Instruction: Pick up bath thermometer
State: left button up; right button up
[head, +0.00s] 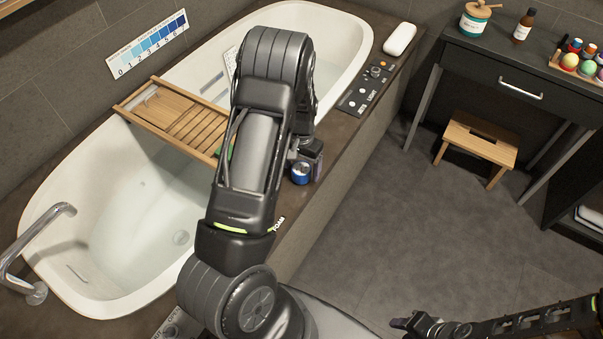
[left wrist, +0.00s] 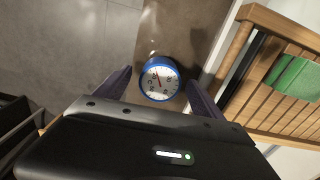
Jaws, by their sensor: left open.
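The bath thermometer (left wrist: 160,79) is a round white dial with a blue rim, on the brown tub ledge. In the head view, its blue rim (head: 301,174) shows at the ledge beside the tub, partly covered by my left gripper (head: 310,160). In the left wrist view, the fingers of my left gripper (left wrist: 160,92) are apart, one on each side of the dial. I cannot tell whether they touch it. My right gripper (head: 405,324) is at the bottom right of the head view, away from the tub; its jaws are unclear.
A wooden bath tray (head: 165,118) spans the white tub (head: 55,235); a green item (left wrist: 295,76) lies on it. A control panel (head: 366,88) and a white oblong item (head: 400,39) are farther along the ledge. A stool (head: 480,142) and dark desk (head: 500,65) stand right.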

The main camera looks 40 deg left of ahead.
pick_arm(q)
jog(key=shift+f, duration=0.95)
jog(key=c, duration=1.5)
